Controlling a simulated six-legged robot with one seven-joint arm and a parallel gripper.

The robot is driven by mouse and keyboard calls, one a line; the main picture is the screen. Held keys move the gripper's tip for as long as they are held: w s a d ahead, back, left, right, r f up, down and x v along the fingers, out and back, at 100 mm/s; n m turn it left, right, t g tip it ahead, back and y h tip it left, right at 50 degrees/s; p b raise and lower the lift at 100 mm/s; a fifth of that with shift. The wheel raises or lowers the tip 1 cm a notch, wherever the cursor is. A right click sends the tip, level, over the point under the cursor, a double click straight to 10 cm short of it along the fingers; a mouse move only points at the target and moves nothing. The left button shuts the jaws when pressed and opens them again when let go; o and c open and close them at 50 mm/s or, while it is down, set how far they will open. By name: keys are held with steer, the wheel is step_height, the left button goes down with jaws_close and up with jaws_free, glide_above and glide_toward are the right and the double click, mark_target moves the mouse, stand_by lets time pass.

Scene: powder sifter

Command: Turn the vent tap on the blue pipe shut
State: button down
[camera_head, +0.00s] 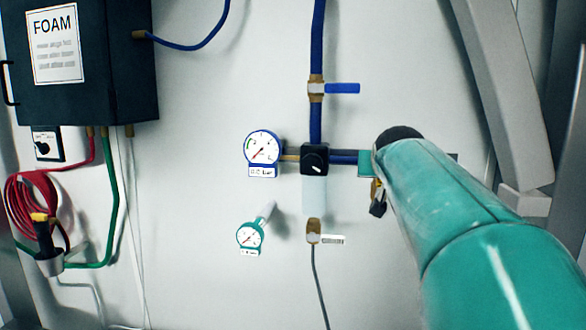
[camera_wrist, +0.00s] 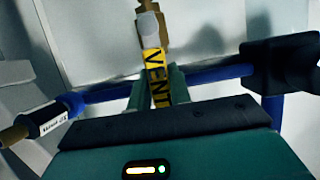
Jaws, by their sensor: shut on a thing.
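The vent tap's yellow handle (camera_wrist: 155,68), lettered "VENT", shows in the wrist view between the two teal fingers of my gripper (camera_wrist: 156,90), which is shut on it. The handle lies in line with the tap's brass body (camera_wrist: 150,22) and across the blue pipe in the picture. The horizontal blue pipe (camera_wrist: 215,73) runs behind the fingers. In the head view the blue pipe (camera_head: 345,157) runs right until my arm covers it. There my arm hides the handle and most of my gripper.
A blue-handled tap (camera_head: 342,88) sits on the upright pipe above. A black regulator (camera_head: 314,160) with a round gauge (camera_head: 262,147) is left of my arm. A small dark hanging piece (camera_head: 378,208) is close to my gripper. A white-handled tap (camera_head: 333,240) is lower down.

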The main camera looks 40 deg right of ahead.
steer(key=shift+s+d, duration=0.1)
steer(key=s+d+f+m+t+y, duration=0.2)
steer(key=f+m+t, duration=0.4)
steer(key=m, duration=0.7)
steer(key=shift+s+d+t, duration=0.7)
steer(key=shift+s+d, duration=0.2)
steer(key=shift+s, duration=0.25)
steer(key=shift+f+m, duration=0.15)
steer(key=shift+m, duration=0.15)
steer(key=c, duration=1.3)
jaws_free()
steer(key=shift+s, duration=0.15)
steer(key=shift+w, duration=0.2)
steer(key=shift+s, duration=0.2)
steer(key=v, duration=1.3)
steer(key=shift+s+a, duration=0.15)
steer(key=shift+s, duration=0.1)
